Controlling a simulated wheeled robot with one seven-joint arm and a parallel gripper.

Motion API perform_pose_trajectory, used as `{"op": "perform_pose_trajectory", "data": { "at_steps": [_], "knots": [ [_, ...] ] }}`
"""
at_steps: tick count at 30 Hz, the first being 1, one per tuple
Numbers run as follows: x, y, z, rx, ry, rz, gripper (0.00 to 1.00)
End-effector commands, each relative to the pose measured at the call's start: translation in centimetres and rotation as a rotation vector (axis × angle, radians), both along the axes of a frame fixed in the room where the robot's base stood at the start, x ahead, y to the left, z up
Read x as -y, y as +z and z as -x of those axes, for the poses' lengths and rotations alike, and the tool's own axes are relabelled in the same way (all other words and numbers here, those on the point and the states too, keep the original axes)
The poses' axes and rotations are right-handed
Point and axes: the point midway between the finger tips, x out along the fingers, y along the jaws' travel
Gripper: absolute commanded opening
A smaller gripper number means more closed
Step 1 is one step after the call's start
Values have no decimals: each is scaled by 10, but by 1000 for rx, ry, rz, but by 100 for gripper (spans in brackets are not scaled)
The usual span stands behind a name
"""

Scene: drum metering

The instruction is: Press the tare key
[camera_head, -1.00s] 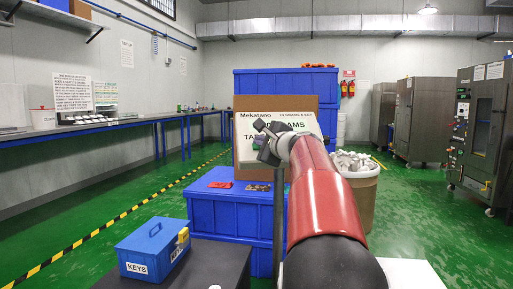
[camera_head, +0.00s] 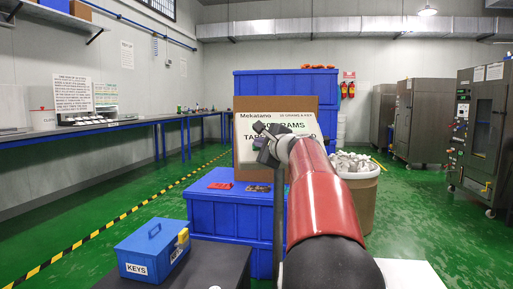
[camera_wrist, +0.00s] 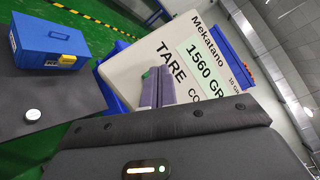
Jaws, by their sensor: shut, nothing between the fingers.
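The scale display board (camera_wrist: 205,65) is a pale panel that fills the upper middle of the wrist view, tilted. It reads "Mekatano", "1560 GR…" on a light green window, and "TARE". My gripper (camera_wrist: 158,75) is shut and empty, its fingertips over the board just beside the word "TARE". A small green patch shows by the fingertips and may be the tare key; the fingers partly hide it, and I cannot tell whether they touch it. In the head view the board (camera_head: 246,124) stands beyond my gripper (camera_head: 260,130), partly hidden by my arm.
A blue box labelled KEYS (camera_head: 152,250) sits on a dark surface at the lower left. Blue crates (camera_head: 225,212) stand near the board. A brown drum (camera_head: 362,192) with pale contents is to the right. Open green floor lies on the left.

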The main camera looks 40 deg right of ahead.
Motion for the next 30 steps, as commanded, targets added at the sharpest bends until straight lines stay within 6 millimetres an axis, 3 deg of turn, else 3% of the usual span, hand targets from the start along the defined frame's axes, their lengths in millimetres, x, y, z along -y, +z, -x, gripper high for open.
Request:
{"op": "perform_pose_trajectory", "data": {
  "at_steps": [30],
  "knots": [
    [-5,9,9,-1,0,0,0]
  ]
}}
